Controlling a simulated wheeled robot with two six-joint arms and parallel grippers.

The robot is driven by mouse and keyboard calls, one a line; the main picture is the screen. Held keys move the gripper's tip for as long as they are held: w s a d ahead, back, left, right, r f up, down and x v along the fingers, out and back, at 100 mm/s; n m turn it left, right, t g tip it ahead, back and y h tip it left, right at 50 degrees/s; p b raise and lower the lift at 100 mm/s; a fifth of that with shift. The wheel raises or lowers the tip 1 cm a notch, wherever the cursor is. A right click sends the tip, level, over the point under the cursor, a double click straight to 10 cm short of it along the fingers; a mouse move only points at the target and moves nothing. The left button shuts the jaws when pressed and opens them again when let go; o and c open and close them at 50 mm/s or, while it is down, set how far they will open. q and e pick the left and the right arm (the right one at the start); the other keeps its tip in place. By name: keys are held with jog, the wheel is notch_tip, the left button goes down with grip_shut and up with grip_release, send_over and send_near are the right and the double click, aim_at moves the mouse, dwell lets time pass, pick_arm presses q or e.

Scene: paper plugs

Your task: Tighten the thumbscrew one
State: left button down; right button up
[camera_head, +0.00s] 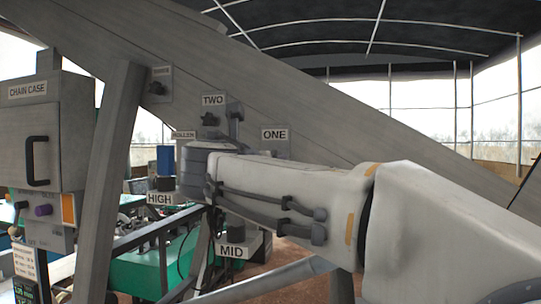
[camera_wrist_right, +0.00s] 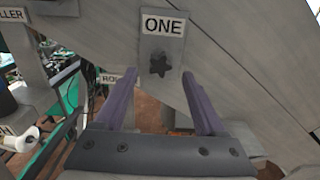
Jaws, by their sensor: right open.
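Thumbscrew one (camera_wrist_right: 159,65) is a dark star-shaped knob on a grey plate (camera_wrist_right: 176,45) under the label ONE (camera_wrist_right: 163,26), centred in the right wrist view. My right gripper (camera_wrist_right: 153,84) is open, its two purple fingers spread to the left and right below the knob in the picture. Nothing is between the fingers, and they appear apart from the knob. In the head view the label ONE (camera_head: 275,134) shows above my right arm, which hides the knob and the right fingertips. My left gripper is not in view.
Thumbscrew two (camera_head: 210,119) sits on the sloping grey beam (camera_head: 330,125) left of ONE, with another knob (camera_head: 156,88) further up. The chain case (camera_head: 60,125) stands at left. Labels HIGH (camera_head: 159,199) and MID (camera_head: 232,251) mark parts below the arm.

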jog(key=shift+w, duration=0.1)
jog(key=shift+p+x, duration=0.75)
jog(key=shift+x, duration=1.2)
grip_shut()
